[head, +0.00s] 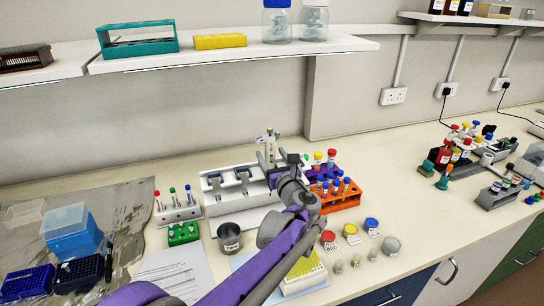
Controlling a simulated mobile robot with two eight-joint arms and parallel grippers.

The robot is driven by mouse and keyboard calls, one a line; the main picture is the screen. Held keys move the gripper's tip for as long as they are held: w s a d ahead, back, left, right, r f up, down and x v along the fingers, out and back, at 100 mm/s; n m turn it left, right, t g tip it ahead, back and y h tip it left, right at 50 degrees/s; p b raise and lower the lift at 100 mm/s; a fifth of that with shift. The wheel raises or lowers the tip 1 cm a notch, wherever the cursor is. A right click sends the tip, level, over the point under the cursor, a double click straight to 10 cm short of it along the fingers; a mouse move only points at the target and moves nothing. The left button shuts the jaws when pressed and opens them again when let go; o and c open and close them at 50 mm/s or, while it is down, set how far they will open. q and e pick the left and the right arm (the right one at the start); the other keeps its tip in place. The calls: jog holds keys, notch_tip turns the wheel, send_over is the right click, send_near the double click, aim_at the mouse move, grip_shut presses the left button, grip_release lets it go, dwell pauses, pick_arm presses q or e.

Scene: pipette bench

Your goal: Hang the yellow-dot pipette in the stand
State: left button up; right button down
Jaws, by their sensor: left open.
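The pipette stand (214,202) is a white rack with dark grey holders, near the middle of the bench. A pale upright pipette (270,138) with a small yellowish mark near its top shows at the right end of the stand. My left gripper (272,160) is open, right by this pipette. Its fingers and wrist hide the pipette's lower part and the stand's right end. I cannot tell whether the pipette is seated in the stand or touching the fingers. My right gripper is not in view.
An orange rack (345,202) of capped tubes stands right of my wrist. A dark beaker (229,238) and green rack (183,234) stand in front of the stand. A yellow tip box (304,277) and several small pots lie near the front edge. A shelf (230,58) overhangs the back.

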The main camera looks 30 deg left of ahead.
pick_arm(q)
jog(key=shift+s+d, duration=0.1)
jog(key=b+v, duration=0.1)
jog(key=v, duration=0.9)
jog(key=shift+d, duration=0.25)
jog(key=shift+s, duration=0.1)
